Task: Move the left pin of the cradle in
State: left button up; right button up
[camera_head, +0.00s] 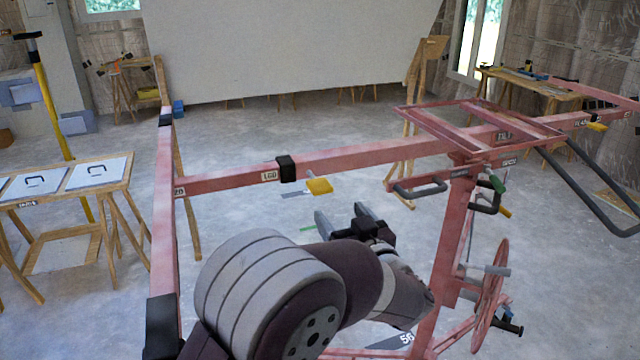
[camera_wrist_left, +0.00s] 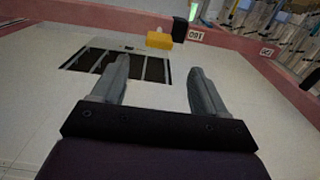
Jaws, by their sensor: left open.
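The cradle is a red steel frame with a long cross bar (camera_head: 370,157). On its left part sit a black collar (camera_head: 287,168) by a label reading 160 and the yellow left pin (camera_head: 319,186). The pin hangs just below the bar. My left gripper (camera_head: 342,215) is open and empty, a little below and right of the pin. In the left wrist view the yellow pin (camera_wrist_left: 158,39) shows beyond the open fingers (camera_wrist_left: 159,66), between them and apart from both. Another yellow pin (camera_head: 595,127) is on the right side. My right gripper is not in view.
The lift's mast (camera_head: 452,245) and a handwheel (camera_head: 492,295) stand right of my left arm. A red side bar (camera_head: 163,200) is at left. A trestle table (camera_head: 70,180) stands far left, and a large pale panel (camera_head: 285,45) behind. Open floor lies beyond the bar.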

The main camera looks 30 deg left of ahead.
aim_at(324, 192)
pick_arm(q)
jog(key=p+x, duration=0.3)
jog(key=x, duration=0.8)
jog(key=shift+w+r, duration=0.1)
jog(key=shift+w+a+p, duration=0.25)
jog(key=shift+a+p, duration=0.05)
